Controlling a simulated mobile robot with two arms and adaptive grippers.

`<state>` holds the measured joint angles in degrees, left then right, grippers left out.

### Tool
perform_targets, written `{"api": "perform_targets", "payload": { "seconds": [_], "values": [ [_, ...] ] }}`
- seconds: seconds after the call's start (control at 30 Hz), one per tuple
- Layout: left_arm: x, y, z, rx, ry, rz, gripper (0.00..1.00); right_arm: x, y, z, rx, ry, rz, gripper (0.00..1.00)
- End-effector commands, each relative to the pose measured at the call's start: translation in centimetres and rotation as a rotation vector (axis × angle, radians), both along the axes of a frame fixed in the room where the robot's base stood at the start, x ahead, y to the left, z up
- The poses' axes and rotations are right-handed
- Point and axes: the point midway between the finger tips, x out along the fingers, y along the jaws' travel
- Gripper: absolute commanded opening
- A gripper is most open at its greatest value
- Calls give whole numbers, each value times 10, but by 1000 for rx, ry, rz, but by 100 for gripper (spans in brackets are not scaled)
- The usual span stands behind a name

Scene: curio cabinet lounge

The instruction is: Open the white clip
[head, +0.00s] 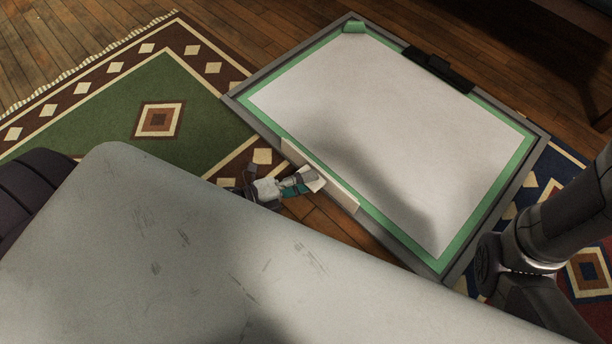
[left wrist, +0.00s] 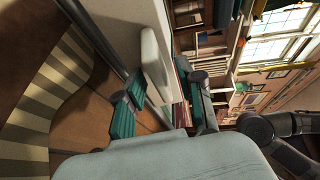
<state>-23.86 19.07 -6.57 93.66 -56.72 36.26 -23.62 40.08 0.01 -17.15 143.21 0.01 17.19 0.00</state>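The white clip (head: 342,192) is a long pale bar on the near left edge of the drawing board (head: 522,165). In the left wrist view the white clip (left wrist: 154,55) stands beyond and between my fingers. My left gripper (head: 308,182) is at the middle of the clip's outer side in the head view. In the left wrist view its two teal-padded fingers (left wrist: 163,88) are apart, one to each side of the clip's near part. Whether either pad touches the clip I cannot tell. My right gripper is not in view.
A white sheet (head: 380,130) with green borders covers the board. A black clip (head: 438,68) sits on the far edge. A patterned rug (head: 190,100) and wooden floor surround the board. Shelves (left wrist: 207,45) show in the wrist view.

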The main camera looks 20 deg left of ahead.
Motion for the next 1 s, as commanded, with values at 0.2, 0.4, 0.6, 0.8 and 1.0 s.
{"api": "perform_targets", "payload": {
  "seconds": [0.2,0.4,0.6,0.8,1.0],
  "values": [
    [-15,14,2,3,3,1,38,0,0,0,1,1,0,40],
    [-46,42,8,2,4,-1,38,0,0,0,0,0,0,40],
    [-73,67,13,1,3,-1,38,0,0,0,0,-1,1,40],
    [-86,79,16,1,1,-1,38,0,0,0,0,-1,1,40],
    [-87,81,17,0,0,0,38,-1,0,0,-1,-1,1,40]
  ]
}}
